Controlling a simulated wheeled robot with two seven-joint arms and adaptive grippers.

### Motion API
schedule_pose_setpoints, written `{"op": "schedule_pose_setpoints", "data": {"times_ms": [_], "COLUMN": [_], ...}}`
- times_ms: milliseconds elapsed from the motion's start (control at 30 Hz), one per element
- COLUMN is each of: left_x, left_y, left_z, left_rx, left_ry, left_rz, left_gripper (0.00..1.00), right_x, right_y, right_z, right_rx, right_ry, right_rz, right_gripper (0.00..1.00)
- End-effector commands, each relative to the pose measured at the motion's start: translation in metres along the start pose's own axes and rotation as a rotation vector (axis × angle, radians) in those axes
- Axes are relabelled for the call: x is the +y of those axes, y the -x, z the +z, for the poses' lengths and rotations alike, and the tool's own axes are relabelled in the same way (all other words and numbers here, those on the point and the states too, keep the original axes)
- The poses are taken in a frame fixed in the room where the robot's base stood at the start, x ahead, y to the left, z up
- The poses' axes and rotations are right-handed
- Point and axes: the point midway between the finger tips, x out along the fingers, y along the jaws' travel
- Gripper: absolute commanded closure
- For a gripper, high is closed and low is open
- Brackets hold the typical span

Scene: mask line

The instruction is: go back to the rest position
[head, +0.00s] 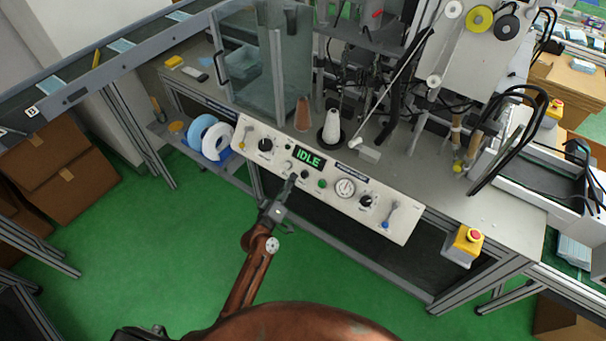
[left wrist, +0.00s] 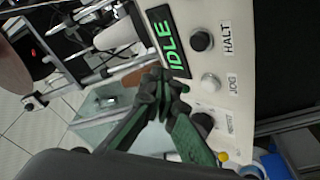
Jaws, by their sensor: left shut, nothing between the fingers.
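My left gripper (head: 291,180) is shut and empty in front of the control panel (head: 400,231), near its small knobs below the green IDLE display (head: 308,157). In the left wrist view the closed fingertips (left wrist: 160,84) show beside the IDLE display (left wrist: 168,45), near a pale button (left wrist: 210,82) by the JOG label. I cannot tell whether the fingertips touch the panel. My right gripper is in neither view.
The machine bench (head: 500,212) stands behind the panel with a clear guard box (head: 262,75) and a white thread cone (head: 331,128). A yellow box with a red stop button (head: 466,242) sits at the bench's right front. Brown cartons (head: 72,175) stand left. Green floor (head: 190,240) is open in front.

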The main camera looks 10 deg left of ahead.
Motion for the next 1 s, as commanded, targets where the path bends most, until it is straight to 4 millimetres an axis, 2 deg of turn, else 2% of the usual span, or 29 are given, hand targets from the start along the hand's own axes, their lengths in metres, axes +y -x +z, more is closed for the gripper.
{"op": "schedule_pose_setpoints", "data": {"times_ms": [767,867,967,1000], "left_x": [-0.005,-0.027,-0.07,-0.091], "left_y": [0.001,0.009,0.027,0.037], "left_z": [0.003,0.017,0.045,0.059], "left_rx": [-0.005,-0.032,-0.088,-0.119], "left_ry": [-0.004,-0.027,-0.074,-0.099], "left_rz": [-0.008,-0.046,-0.121,-0.158], "left_gripper": [1.0,1.0,1.0,1.0], "right_x": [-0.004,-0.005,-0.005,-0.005], "right_y": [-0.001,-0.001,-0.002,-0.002], "right_z": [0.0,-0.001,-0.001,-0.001], "right_rx": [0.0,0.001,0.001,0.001], "right_ry": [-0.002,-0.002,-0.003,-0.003], "right_rz": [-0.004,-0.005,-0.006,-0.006], "right_gripper": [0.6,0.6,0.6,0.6]}}
